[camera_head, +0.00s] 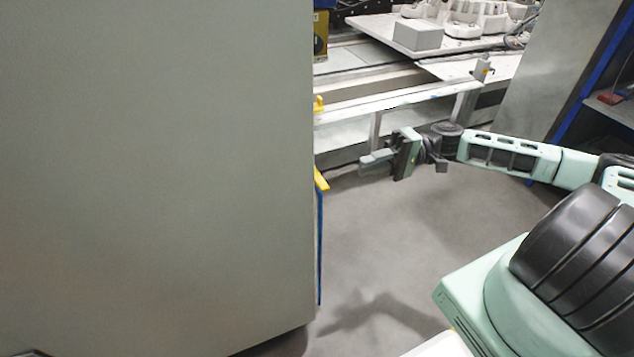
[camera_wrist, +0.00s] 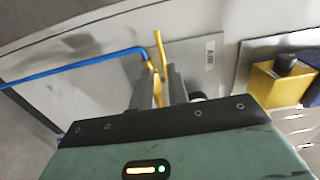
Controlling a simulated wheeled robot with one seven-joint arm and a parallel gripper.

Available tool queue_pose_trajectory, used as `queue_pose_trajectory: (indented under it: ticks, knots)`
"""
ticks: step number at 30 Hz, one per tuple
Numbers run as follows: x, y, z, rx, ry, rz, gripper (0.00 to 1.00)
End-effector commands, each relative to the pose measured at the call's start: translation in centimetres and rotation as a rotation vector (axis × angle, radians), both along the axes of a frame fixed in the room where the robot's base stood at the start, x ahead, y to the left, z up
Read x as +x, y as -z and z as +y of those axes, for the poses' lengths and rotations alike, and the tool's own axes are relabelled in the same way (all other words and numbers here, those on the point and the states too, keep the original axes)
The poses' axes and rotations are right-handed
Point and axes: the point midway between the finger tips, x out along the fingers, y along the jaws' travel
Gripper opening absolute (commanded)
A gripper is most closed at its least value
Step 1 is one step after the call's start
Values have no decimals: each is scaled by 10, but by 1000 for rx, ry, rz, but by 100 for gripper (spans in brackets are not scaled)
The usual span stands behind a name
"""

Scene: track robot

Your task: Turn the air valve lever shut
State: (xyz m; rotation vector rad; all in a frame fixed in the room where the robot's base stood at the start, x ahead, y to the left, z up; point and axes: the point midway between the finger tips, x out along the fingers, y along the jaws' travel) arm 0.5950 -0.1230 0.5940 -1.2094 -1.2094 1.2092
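The yellow valve lever (camera_wrist: 159,50) sits at the end of a blue pipe (camera_wrist: 80,66) on a pale panel. In the head view, only a yellow piece (camera_head: 321,180) and a strip of blue pipe (camera_head: 320,245) show past the cabinet's right edge.
A large grey cabinet (camera_head: 160,180) fills the left of the head view. A workbench (camera_head: 400,100) stands behind my gripper. The floor (camera_head: 390,240) below it looks clear.

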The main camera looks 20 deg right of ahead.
Motion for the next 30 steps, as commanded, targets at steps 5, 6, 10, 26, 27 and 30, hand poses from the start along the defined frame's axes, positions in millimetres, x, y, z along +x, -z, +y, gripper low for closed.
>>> queue_pose_trajectory:
  ticks: [5,6,10,26,27,30]
  knots:
    - [-1,1,40,4,-4,-1,16]
    - [-1,2,48,2,-4,-2,16]
    - [-1,2,75,2,-4,-2,16]
    - [0,0,122,0,1,0,16]
    - [0,0,122,0,1,0,16]
    - [0,0,122,0,1,0,16]
